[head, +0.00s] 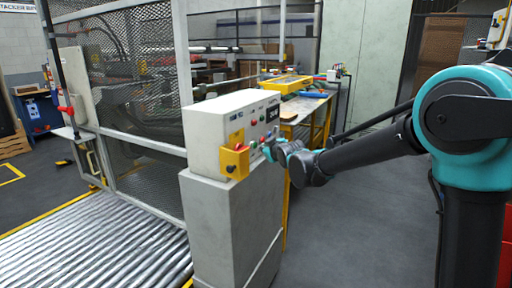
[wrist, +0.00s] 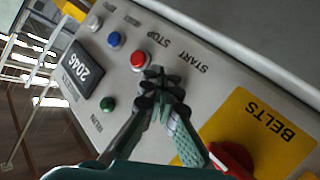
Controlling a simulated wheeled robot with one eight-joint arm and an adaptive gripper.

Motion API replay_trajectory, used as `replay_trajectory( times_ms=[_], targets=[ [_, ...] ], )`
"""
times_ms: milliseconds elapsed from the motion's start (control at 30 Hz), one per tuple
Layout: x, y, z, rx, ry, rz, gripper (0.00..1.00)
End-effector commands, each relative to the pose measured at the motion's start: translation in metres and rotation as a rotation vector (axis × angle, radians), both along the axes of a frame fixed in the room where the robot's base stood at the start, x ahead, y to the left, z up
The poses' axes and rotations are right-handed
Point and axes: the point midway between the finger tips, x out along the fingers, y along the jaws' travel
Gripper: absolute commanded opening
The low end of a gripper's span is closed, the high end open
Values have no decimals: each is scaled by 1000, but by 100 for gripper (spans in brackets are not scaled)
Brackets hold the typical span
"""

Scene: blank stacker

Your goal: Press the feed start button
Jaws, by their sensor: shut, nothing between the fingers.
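The control panel (head: 212,128) is a pale grey box on a grey pedestal, left of centre in the head view. Its sloped face (wrist: 205,95) fills much of the wrist view, with text upside down. My gripper (wrist: 160,84) is shut and empty, its fingertips over the panel beside the START label (wrist: 190,63). The button at that label is hidden behind the fingertips; I cannot tell whether they touch it. A red button (wrist: 138,60) sits by the STOP label, just above the fingertips. In the head view my gripper (head: 270,150) is at the panel's right side.
A blue button (wrist: 114,39), a green button (wrist: 108,104) and a display reading 2046 (wrist: 83,66) are close by. A yellow BELTS plate (wrist: 258,122) with a red knob (wrist: 231,158) is lower right. The roller conveyor (head: 95,245) lies left; floor at right is clear.

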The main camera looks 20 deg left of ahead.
Motion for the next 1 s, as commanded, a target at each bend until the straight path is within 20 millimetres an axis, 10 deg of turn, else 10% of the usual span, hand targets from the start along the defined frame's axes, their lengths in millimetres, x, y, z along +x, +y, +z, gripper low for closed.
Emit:
replay_trajectory(
  times_ms=[1000],
  targets=[
    [0, 9, 0, 0, 0, 0, 0]
  ],
)
